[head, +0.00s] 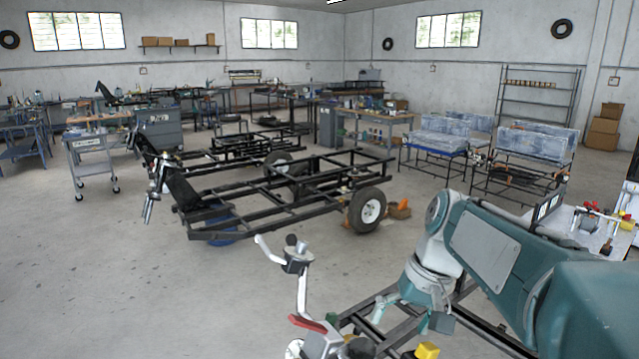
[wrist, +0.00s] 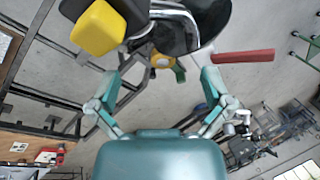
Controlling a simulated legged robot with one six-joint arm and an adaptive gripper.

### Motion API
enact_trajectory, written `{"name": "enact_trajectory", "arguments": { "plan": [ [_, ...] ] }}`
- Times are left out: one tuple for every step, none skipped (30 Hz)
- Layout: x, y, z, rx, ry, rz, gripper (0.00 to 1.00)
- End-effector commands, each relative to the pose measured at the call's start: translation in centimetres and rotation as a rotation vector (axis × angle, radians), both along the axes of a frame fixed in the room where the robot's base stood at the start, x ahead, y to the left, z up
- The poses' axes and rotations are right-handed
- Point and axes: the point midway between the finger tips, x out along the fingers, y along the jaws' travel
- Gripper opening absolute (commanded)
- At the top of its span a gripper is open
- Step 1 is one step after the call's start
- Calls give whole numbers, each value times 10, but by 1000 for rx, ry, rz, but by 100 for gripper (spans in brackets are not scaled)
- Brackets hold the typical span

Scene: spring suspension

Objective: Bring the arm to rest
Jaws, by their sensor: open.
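In the head view my arm reaches in from the right edge, with teal and white links bent downward. My gripper (head: 412,308) hangs at the lower middle, close above the dark frame bars in the picture. The wrist view shows its two teal-and-white fingers (wrist: 160,82) spread wide on either side of the palm. The gripper is open and I see nothing held between the fingers. How far the fingertips are from the parts under them I cannot tell.
A yellow block (head: 427,350), a red lever (head: 307,323) and a bent silver bar (head: 302,295) are close to the gripper. A black wheeled chassis (head: 290,195) stands beyond. A white-topped table (head: 590,225) is at right. Bare floor (head: 130,270) lies at left.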

Motion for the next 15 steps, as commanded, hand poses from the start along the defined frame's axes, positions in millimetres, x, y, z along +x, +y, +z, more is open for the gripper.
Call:
{"name": "enact_trajectory", "arguments": {
  "plan": [
    [-5,11,10,4,-43,2,100],
    [-8,17,15,8,-67,2,100],
    [-13,26,23,12,-103,-1,100],
    [-18,32,29,16,-133,-2,100],
    [-23,38,34,20,-163,-4,100],
    [-31,44,40,24,-202,-8,100],
    [-37,47,44,25,-230,-13,100],
    [-44,49,46,22,-256,-17,100],
    [-53,49,47,15,-287,-26,100],
    [-60,47,45,5,-308,-31,100],
    [-67,44,43,-9,-328,-37,100],
    [-76,39,37,-33,-350,-44,100],
    [-84,33,32,-54,-366,-49,100],
    [-92,26,25,-79,-379,-55,100],
    [-102,17,15,-113,-397,-60,100]
  ]
}}
